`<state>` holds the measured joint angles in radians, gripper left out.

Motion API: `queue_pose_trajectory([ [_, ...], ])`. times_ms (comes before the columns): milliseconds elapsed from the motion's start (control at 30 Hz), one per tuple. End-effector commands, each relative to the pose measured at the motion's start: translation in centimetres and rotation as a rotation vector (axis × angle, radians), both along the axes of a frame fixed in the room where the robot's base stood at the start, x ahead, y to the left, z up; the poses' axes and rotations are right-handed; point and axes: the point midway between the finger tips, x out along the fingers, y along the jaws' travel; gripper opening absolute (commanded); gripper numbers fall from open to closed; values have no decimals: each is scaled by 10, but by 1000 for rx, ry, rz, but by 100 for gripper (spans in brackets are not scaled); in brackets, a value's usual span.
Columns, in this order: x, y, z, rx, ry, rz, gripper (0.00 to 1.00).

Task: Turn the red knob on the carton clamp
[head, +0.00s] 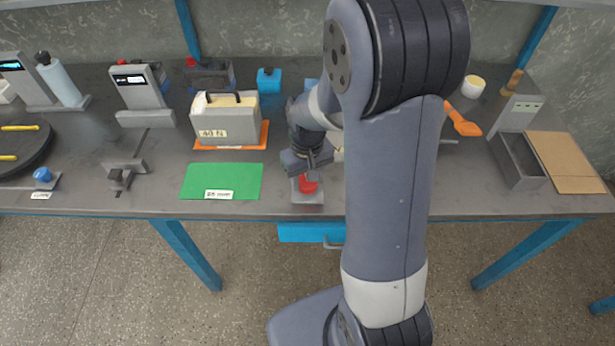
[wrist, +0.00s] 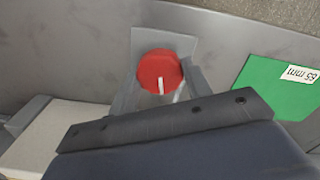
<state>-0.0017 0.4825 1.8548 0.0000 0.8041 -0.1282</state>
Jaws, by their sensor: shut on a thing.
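The red knob (head: 308,186) sits on a small grey base of the carton clamp (head: 308,199) near the front edge of the bench. In the wrist view the knob (wrist: 157,67) is round and red, with a white line pointing down toward my gripper's dark bar. My gripper (head: 307,172) points down over the knob, its fingers at the knob's two sides in the wrist view (wrist: 162,85). It is shut on the knob. The rest of the clamp is partly hidden behind my arm.
A small grey fixture (head: 117,175) stands further left. A grey tray (head: 516,160) is at the right.

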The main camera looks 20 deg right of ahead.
Motion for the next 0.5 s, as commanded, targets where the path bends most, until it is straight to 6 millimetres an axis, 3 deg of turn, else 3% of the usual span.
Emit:
queue_pose_trajectory([
  [333,0,0,0,0,0,-17,24],
  [367,0,0,0,0,0,-17,48],
  [500,0,0,0,0,0,-16,59],
])
